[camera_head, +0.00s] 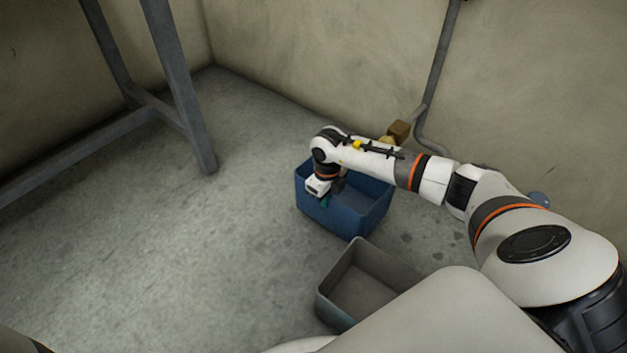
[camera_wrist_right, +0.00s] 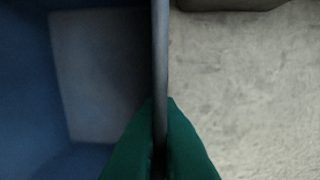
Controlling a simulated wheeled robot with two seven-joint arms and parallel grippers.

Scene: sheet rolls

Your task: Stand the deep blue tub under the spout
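The deep blue tub (camera_head: 345,219) appears to stand upright on the concrete floor, near the back wall. My right gripper (camera_head: 324,202) is at its left-hand wall, reaching down from above. In the right wrist view the green fingertips (camera_wrist_right: 160,103) sit on either side of the tub's thin wall (camera_wrist_right: 160,50) and appear closed on it, with the blue inside to the left and floor to the right. A brass-coloured fitting (camera_head: 399,131) shows behind my right forearm at the back wall; I cannot tell where a spout opening is. My left gripper is out of view.
A grey open bin (camera_head: 362,283) stands just in front of the blue tub. A grey metal frame (camera_head: 180,100) stands at the left. A pipe (camera_head: 437,75) runs down the back wall. A small blue thing (camera_head: 540,199) is mostly hidden behind my arm. Floor at left is clear.

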